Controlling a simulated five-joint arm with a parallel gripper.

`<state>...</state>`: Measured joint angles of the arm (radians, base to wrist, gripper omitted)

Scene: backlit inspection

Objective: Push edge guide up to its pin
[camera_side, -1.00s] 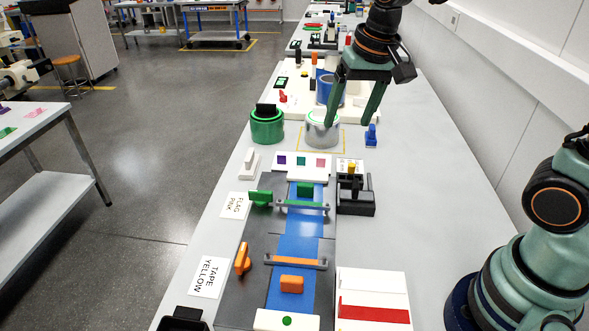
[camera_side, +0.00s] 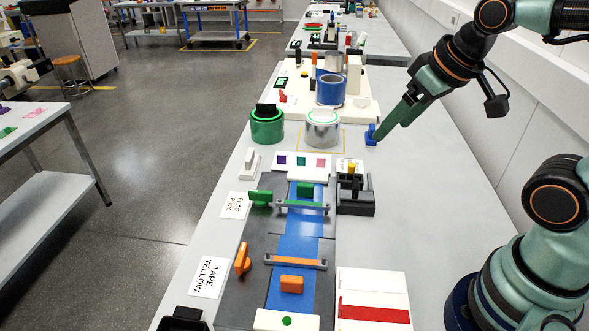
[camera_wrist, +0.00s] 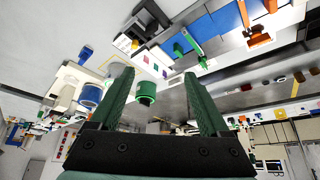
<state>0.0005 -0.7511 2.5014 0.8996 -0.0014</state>
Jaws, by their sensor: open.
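I cannot tell for sure which part is the edge guide or its pin. A dark board (camera_side: 262,243) carries a blue strip (camera_side: 300,233), also in the wrist view (camera_wrist: 228,19). On the strip are a green block (camera_side: 305,189) and an orange block (camera_side: 291,284), near a green crossbar (camera_side: 303,205) and an orange crossbar (camera_side: 296,262). A green handle (camera_side: 260,197) and an orange handle (camera_side: 242,259) are at the board's left. My gripper (camera_side: 391,131) is open and empty, well beyond the board; its fingers are spread in the wrist view (camera_wrist: 160,73).
A small blue piece (camera_side: 371,134) appears beside my fingertips; contact is unclear. A green can (camera_side: 267,125) and a silver can (camera_side: 322,128) stand behind the board. A black holder (camera_side: 355,197) and a white-and-red block (camera_side: 374,300) are right of it. The right-hand tabletop (camera_side: 440,215) is clear.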

